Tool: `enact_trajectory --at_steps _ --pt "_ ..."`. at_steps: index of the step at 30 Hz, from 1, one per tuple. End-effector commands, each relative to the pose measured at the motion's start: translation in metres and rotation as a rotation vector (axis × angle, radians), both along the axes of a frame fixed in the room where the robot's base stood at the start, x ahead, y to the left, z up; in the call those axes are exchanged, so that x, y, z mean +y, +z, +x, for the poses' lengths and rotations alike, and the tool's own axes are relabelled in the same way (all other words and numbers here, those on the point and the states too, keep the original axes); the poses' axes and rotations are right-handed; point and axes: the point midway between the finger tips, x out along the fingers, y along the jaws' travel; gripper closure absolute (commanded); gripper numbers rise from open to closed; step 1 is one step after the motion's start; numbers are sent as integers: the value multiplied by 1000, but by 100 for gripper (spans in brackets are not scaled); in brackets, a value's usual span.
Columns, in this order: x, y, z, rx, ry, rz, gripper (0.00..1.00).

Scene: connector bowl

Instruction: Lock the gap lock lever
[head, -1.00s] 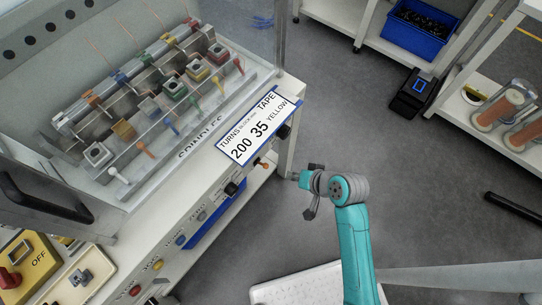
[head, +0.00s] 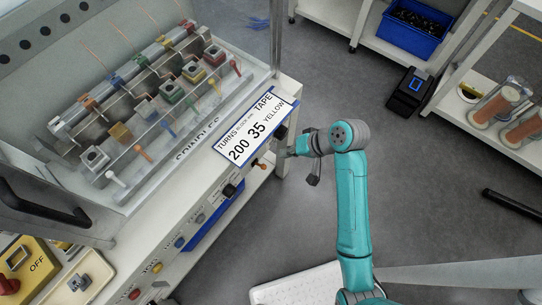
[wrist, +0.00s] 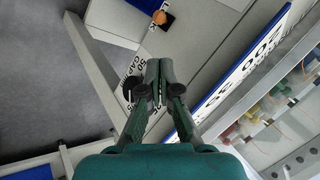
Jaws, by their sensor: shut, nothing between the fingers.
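The winding machine's front panel (head: 215,205) carries a small orange lever (head: 258,163) near its right end, with a black knob (head: 280,132) farther along. The orange lever also shows at the top of the wrist view (wrist: 164,19), beyond my fingertips. My gripper (head: 286,152) is shut and empty, close to the panel's right end. In the wrist view my gripper (wrist: 158,63) lies over a partly hidden panel label (wrist: 128,72) that seems to read "GAP". I cannot tell whether the fingertips touch the panel.
A white sign (head: 257,126) reading "200 35 YELLOW" is on the panel's top edge. Several colored blocks stand on the machine above it. A white shelf with a blue bin (head: 418,28) is at the back right. The grey floor (head: 420,185) right of my arm is mostly clear.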

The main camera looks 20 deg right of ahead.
Motion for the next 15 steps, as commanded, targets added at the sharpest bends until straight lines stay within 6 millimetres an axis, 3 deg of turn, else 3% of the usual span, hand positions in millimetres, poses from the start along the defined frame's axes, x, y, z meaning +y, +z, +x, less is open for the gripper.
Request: enact_trajectory --at_steps 5,15 --pt "8 -12 4 2 2 0 100" --pt "36 -57 24 1 2 0 100"
